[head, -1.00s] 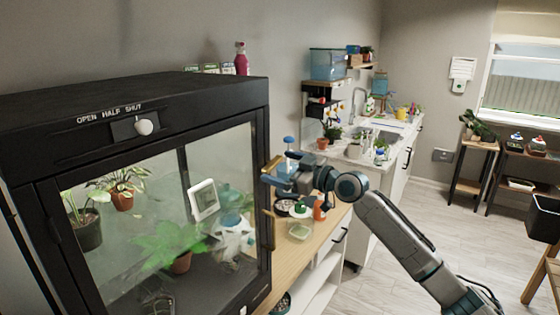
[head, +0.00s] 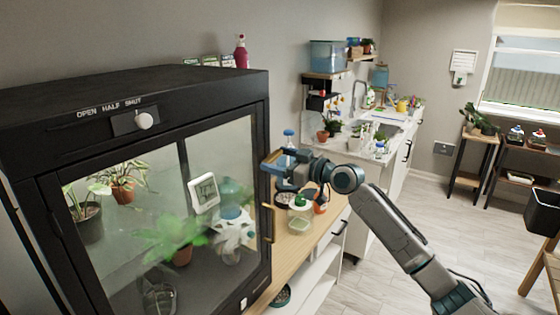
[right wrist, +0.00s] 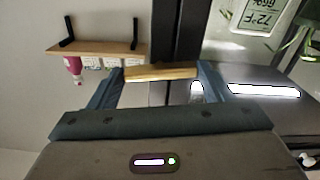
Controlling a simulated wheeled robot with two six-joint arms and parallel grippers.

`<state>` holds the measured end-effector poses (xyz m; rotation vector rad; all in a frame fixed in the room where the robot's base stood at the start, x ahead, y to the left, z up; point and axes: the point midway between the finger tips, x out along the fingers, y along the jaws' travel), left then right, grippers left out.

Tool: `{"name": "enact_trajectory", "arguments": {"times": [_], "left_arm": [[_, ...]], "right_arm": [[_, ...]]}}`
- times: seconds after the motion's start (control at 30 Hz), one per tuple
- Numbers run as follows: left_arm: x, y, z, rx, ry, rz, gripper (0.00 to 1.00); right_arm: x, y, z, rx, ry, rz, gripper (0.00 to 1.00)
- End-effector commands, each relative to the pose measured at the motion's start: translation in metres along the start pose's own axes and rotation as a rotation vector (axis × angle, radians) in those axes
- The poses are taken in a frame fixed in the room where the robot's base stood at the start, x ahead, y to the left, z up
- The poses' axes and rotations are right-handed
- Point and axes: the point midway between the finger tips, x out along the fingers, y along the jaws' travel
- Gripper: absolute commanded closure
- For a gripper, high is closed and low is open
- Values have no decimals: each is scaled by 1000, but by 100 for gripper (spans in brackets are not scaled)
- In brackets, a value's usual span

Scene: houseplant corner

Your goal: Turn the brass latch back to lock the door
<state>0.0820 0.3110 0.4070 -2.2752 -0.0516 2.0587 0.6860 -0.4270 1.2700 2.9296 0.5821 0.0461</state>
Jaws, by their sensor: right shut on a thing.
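The black glass-fronted plant cabinet (head: 150,92) fills the left of the head view, its door closed or nearly so. The brass latch (head: 272,157) is at the door's right edge, mostly hidden by my right gripper (head: 270,171). In the right wrist view the latch (right wrist: 160,72) is a tan bar lying across between the two blue fingers of my right gripper (right wrist: 160,84), which is shut on it. A long upright brass handle (head: 268,224) sits just below on the door edge. My left gripper is not in view.
A white knob (head: 144,121) sits under the words OPEN HALF SHUT. A wooden counter (head: 292,246) beside the cabinet holds a jar (head: 299,222) and other small items under my right arm. A sink unit (head: 385,130) stands behind.

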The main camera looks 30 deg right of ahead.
Motion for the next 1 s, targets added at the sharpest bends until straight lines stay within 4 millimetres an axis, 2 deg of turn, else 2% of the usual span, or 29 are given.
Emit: {"name": "enact_trajectory", "arguments": {"times": [0.2,0.53,0.57,0.67,1.0], "left_arm": [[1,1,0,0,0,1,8],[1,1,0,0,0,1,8],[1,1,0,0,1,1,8],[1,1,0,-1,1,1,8],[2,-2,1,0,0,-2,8]], "right_arm": [[0,0,0,149,0,0,50],[0,0,0,176,0,0,50],[0,0,0,176,0,0,25],[0,0,0,176,0,0,6],[-1,0,1,173,-1,0,5]]}}
